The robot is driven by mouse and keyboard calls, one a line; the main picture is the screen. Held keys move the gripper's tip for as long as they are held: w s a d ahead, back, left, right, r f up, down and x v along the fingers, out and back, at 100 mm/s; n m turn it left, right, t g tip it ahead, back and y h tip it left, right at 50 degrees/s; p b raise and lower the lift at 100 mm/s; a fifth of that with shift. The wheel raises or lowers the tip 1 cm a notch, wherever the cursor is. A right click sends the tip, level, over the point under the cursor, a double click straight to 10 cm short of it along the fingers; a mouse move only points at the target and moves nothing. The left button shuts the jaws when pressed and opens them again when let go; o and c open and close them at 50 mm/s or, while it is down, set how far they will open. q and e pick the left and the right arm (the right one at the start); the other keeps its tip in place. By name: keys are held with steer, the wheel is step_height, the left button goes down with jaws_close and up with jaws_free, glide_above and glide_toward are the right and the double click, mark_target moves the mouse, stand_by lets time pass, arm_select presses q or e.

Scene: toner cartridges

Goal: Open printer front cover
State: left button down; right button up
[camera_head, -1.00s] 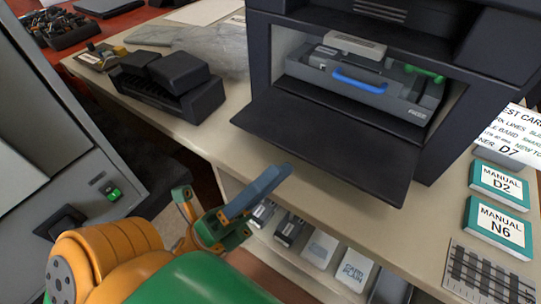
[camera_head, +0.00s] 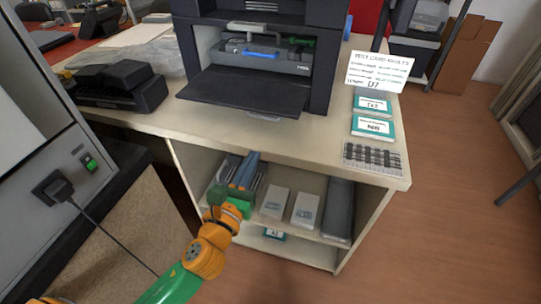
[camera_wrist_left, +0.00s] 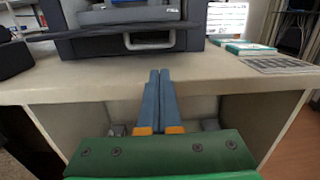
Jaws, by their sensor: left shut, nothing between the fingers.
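The dark printer (camera_head: 190,42) stands on the beige table. Its front cover (camera_head: 243,93) is folded down and sticks out flat toward me. In the open bay sits a grey cartridge (camera_head: 240,65) with a blue handle, and a green part shows beside it. My left gripper (camera_head: 251,158) is shut and empty, below and in front of the cover, by the table's front edge and apart from the cover. In the left wrist view its two blue fingers (camera_wrist_left: 160,75) lie together, pointing toward the printer. My right gripper is not in view.
The shelf under the table (camera_head: 385,172) holds several boxes (camera_head: 305,210). A black device (camera_head: 118,90) sits left. A grey machine (camera_head: 45,110) stands at far left.

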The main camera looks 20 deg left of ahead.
mark_target(264, 139)
arm_select(q)
steer(key=w, duration=1.1)
steer(key=shift+a+f, duration=0.15)
steer(key=shift+a, duration=0.1)
steer(key=shift+s, duration=0.1)
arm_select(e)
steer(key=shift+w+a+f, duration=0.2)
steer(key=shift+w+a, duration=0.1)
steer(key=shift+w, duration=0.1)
arm_select(q)
steer(key=r+p, duration=0.1)
steer(key=p, duration=0.2)
steer(key=r+g+p, duration=0.1)
steer(key=p, duration=0.2)
steer(key=r+g+p, duration=0.1)
steer(key=p, duration=0.3)
steer(key=shift+s+r, duration=0.15)
steer(key=shift+s, duration=0.15)
steer(key=shift+f, duration=0.35)
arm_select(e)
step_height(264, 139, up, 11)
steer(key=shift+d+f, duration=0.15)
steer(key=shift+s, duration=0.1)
